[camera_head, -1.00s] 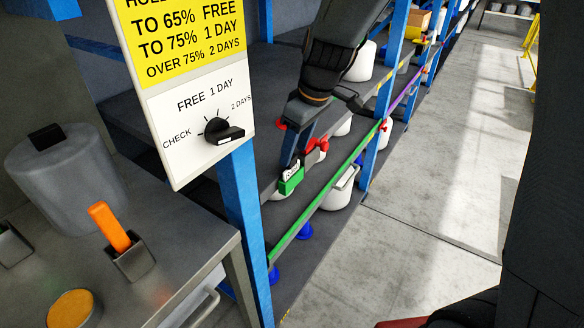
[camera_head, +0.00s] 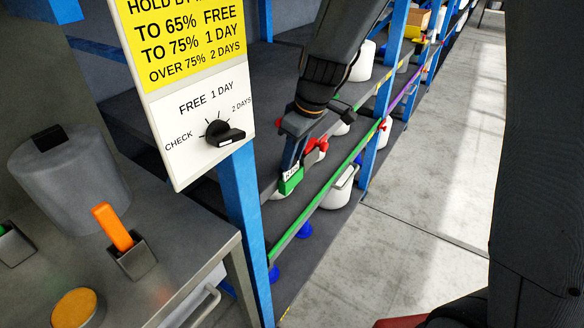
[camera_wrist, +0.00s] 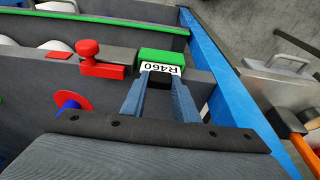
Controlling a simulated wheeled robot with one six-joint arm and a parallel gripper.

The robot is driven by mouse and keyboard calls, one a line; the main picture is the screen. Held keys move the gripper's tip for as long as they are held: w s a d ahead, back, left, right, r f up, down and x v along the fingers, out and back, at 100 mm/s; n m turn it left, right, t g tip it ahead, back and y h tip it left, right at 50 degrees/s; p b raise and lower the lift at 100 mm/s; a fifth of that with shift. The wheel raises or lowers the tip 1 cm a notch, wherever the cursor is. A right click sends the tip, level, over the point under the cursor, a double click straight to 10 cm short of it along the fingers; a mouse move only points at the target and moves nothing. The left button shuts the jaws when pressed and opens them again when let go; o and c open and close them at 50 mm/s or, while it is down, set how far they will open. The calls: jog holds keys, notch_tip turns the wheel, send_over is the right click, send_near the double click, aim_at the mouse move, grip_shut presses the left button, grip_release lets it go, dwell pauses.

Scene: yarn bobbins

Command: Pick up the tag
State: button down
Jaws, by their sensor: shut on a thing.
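In the head view the tag (camera_head: 291,182) is at the shelf's front edge beside the blue post. My gripper (camera_wrist: 159,82) is shut on the tag from the near side. It also shows in the head view (camera_head: 292,166), reaching down to the tag. The tag is beside a grey bar on the shelf. Whether it touches the bar cannot be told.
A red knob (camera_wrist: 92,62) sits left of the tag. A green rail (camera_head: 325,197) runs along the shelf front, with white bobbins behind it. A blue post (camera_head: 246,225) with a sign board (camera_head: 190,120) stands near. A metal table (camera_head: 185,255) holds an orange-handled tool (camera_head: 113,228).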

notch_tip(320, 180, up, 10)
jog(key=b, duration=0.2)
dwell(0.3)
